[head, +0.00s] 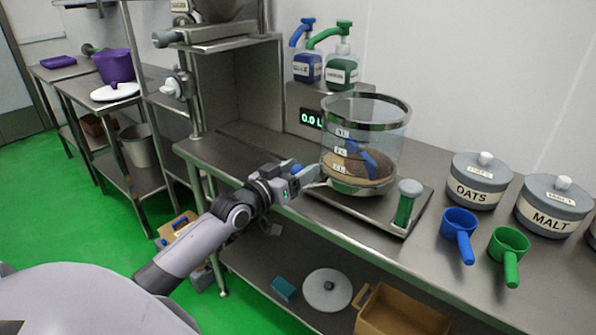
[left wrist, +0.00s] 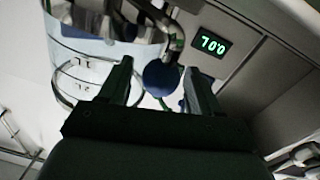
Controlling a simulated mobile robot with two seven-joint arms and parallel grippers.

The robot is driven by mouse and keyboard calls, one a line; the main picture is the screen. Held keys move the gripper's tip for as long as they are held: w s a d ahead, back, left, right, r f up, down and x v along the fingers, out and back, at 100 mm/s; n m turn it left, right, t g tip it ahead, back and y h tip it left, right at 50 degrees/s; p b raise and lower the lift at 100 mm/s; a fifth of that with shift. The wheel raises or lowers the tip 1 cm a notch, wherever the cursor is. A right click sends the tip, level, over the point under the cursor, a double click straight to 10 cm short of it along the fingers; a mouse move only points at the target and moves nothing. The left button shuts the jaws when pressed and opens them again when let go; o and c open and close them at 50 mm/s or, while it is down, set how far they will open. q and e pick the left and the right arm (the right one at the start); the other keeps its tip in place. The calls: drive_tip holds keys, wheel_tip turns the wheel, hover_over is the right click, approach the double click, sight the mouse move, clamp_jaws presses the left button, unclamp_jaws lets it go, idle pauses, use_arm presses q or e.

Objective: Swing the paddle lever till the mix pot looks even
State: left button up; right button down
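The mix pot (head: 366,113) is a clear cylinder with a metal rim on a metal base. Its contents (head: 350,166) are uneven, with dark brown and paler tan parts, and a blue paddle (head: 376,160) stands inside. In the left wrist view the lever's blue ball knob (left wrist: 160,77) sits on a curved metal rod. My left gripper (head: 309,179) is at the pot's left side. Its fingers (left wrist: 158,85) are apart on either side of the knob, with gaps visible; contact cannot be told. My right gripper is not in view.
A green, grey-capped post (head: 404,205) stands right of the pot. Blue (head: 459,230) and green (head: 509,250) scoops and OATS (head: 478,182) and MALT (head: 553,207) canisters are farther right.

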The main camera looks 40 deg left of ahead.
use_arm(q)
drive_tip(key=shift+f, duration=0.15)
drive_tip(key=shift+s, duration=0.6)
drive_tip(key=shift+s+a, duration=0.15)
drive_tip(key=shift+s, duration=1.35)
drive_tip(key=shift+s+a, duration=0.1)
drive_tip(key=shift+s, duration=1.35)
drive_tip(key=shift+w+d+f+p, duration=0.15)
drive_tip(key=shift+w+p, duration=0.55)
drive_tip(key=shift+w, duration=1.1)
drive_tip(key=shift+w+d+f+p, duration=0.15)
drive_tip(key=shift+w+p, duration=0.55)
drive_tip(key=shift+w, duration=1.1)
drive_tip(key=shift+r, duration=0.1)
clamp_jaws()
